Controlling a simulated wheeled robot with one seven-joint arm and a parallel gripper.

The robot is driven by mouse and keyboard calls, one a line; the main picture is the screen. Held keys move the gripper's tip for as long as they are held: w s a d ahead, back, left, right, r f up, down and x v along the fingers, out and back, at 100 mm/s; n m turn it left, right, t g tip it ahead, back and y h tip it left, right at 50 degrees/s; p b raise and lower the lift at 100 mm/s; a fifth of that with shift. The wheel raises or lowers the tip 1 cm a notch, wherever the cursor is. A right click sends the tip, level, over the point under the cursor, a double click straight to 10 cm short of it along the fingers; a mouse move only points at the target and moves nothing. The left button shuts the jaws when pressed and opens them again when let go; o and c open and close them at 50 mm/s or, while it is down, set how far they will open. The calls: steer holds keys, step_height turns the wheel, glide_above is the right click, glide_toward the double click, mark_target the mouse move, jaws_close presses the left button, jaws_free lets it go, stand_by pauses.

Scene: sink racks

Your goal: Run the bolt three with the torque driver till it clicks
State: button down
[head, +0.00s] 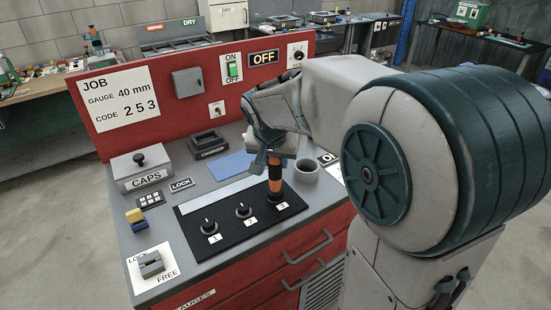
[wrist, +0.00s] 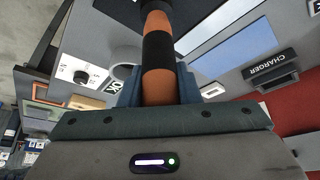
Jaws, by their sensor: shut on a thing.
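The torque driver (head: 275,178), orange with black bands, stands roughly upright on the black panel (head: 190,230). My gripper (head: 274,158) is shut on its upper part, and in the wrist view the driver (wrist: 158,60) sits between the two fingers. The driver's lower end is at the label 3 (head: 281,206), at the panel's right end. Bolt three itself is hidden beneath the driver, and I cannot tell how well the tip is seated.
A grey cup (head: 306,171) stands close to the right of the driver. A charger block (head: 208,145), a blue mat (head: 232,165) and a CAPS box (head: 142,168) are farther back and left. The red back panel (head: 130,75) carries a job sheet and a switch (head: 232,68).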

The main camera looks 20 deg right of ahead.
steer(key=shift+r+p, duration=1.45)
steer(key=shift+r, duration=1)
